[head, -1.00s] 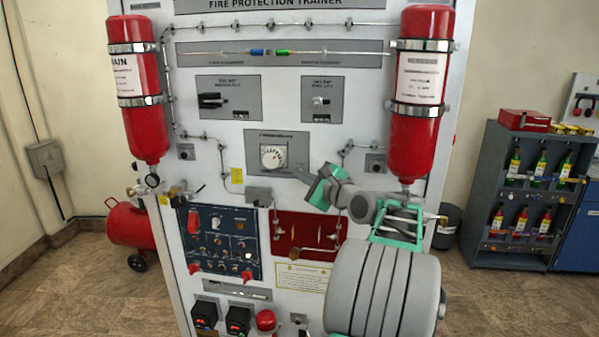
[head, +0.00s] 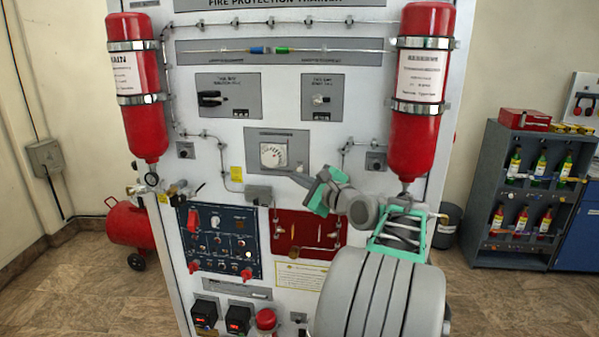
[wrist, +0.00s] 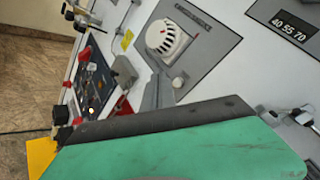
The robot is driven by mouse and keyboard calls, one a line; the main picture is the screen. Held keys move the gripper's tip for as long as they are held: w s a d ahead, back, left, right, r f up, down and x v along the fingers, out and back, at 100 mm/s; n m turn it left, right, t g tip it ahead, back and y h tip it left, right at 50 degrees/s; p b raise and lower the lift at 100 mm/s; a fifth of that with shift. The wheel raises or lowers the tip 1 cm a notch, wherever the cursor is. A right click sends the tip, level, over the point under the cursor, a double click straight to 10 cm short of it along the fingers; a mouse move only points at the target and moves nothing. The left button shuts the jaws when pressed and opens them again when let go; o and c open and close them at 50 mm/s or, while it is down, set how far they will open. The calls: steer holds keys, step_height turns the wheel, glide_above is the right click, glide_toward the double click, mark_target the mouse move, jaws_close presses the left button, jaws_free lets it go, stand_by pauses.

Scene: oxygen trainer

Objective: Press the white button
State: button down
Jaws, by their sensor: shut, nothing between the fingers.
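The white button is hard to single out. On the blue control panel (head: 219,261) several small controls show, one of them pale (head: 215,222), too small to identify. The panel also shows at the left of the wrist view (wrist: 97,82). My gripper (head: 297,176) is shut and empty, pointing left just below and right of the dial. Its grey fingers show in the wrist view (wrist: 157,92), near the dial plate's lower edge; contact cannot be told.
Red cylinders (head: 138,90) (head: 420,95) flank the board. A grey box (head: 258,194) sticks out left of my fingertips. A red panel (head: 308,235) lies below my gripper. A shelf of bottles (head: 530,195) stands at the right.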

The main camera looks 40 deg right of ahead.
steer(key=s+a, duration=0.2)
steer(key=a, duration=0.1)
steer(key=shift+s, duration=0.1)
stand_by(0.7)
